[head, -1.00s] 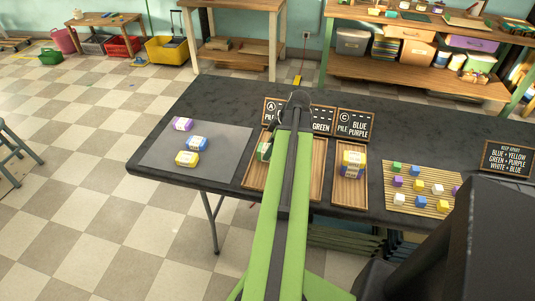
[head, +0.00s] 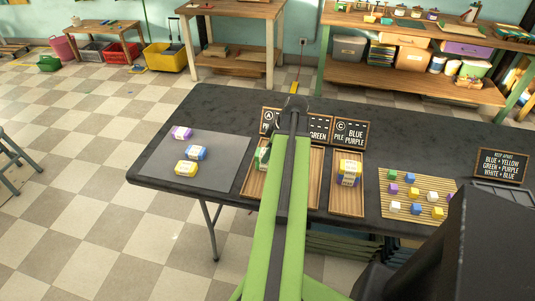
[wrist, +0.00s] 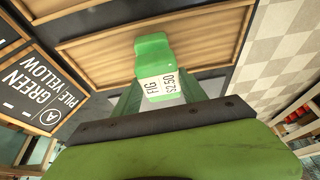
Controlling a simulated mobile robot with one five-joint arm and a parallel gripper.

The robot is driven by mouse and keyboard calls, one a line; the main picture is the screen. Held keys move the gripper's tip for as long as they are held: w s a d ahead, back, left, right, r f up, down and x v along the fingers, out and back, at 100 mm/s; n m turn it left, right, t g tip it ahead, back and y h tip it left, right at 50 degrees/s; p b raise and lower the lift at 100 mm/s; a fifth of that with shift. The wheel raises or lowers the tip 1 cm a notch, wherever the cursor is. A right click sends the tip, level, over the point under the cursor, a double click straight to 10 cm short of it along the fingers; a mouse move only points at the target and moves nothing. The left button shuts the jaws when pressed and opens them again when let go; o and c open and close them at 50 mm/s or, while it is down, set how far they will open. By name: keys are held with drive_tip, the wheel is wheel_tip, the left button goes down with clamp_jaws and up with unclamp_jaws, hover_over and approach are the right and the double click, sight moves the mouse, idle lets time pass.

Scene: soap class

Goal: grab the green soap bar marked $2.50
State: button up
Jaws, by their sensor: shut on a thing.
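In the wrist view, the green soap bar (wrist: 153,52) has a white label reading FIG and $2.50. My gripper (wrist: 157,80) is shut on it, with one finger on each side. The bar is over a bare wooden tray (wrist: 90,45) beside sign A (wrist: 40,95), which names green and yellow. I cannot tell whether the bar touches the tray. In the head view, a green bar (head: 262,157) shows partly beside my arm, in the left tray (head: 252,185). My gripper is hidden behind the arm there.
Purple (head: 181,133), blue (head: 196,152) and yellow (head: 187,168) soaps lie on a grey mat (head: 225,170) at left. A slatted mat (head: 385,208) with several small cubes is at right. My arm hides the table's middle.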

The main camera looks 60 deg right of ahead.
wheel_tip(320, 180, up, 3)
drive_tip(key=shift+f+p, duration=0.15)
drive_tip(key=shift+p, duration=0.6)
drive_tip(key=s+d+r+p, duration=0.2)
drive_tip(key=s, duration=0.3)
drive_tip(key=s+d+r+p, duration=0.3)
drive_tip(key=s, duration=0.2)
drive_tip(key=shift+s+d+r+p, duration=0.15)
drive_tip(key=shift+d+r+p, duration=0.15)
drive_tip(key=shift+r+p, duration=0.05)
